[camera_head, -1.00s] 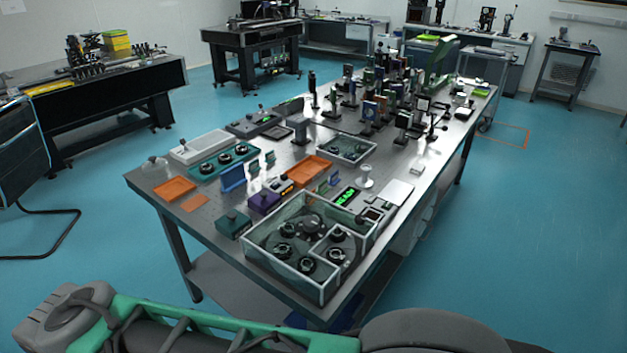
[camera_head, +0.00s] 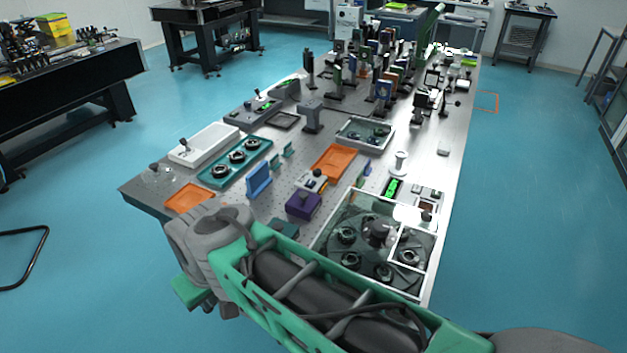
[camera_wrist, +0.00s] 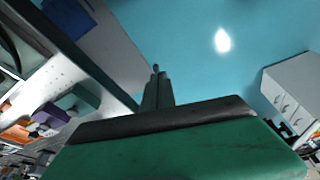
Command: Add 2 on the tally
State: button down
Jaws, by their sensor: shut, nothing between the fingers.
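No thing in view is plainly labelled as the tally. Two small devices with displays stand on the near part of the optical table (camera_head: 295,160): a white box with a dark knob and a small display (camera_head: 313,181), and a dark unit with a lit green readout (camera_head: 391,188). The digits are too small to read. My gripper (camera_wrist: 156,72) points out over the blue floor beside the table in the wrist view. Its fingers are together and empty, apart from any device. In the head view my arm crosses the foreground and largely hides the gripper.
A purple box (camera_head: 303,205) stands by the white box; it also shows in the wrist view (camera_wrist: 50,115). A glass-walled case (camera_head: 322,243) with black round parts is at the near right. An orange tray (camera_head: 335,161) and blue panel (camera_head: 259,181) stand nearby. Optics crowd the far end.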

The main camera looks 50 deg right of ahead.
jog(key=w+d+r+m+t+p, duration=0.1)
jog(key=w+d+r+m+p, duration=0.15)
jog(key=w+d, duration=0.4)
notch_tip(320, 180, up, 4)
jog(key=m+t+h+p, duration=0.1)
jog(key=m+t+p, duration=0.35)
jog(key=m, duration=0.45)
send_over(312, 184)
jog(key=shift+d+f+n, duration=0.1)
jog(key=shift+f+n, duration=0.1)
jog(key=shift+n, duration=0.05)
jog(key=shift+t, duration=0.25)
notch_tip(312, 184, down, 9)
jog(key=b, duration=0.6)
jog(key=shift+r, duration=0.1)
jog(key=shift+f+b, duration=0.4)
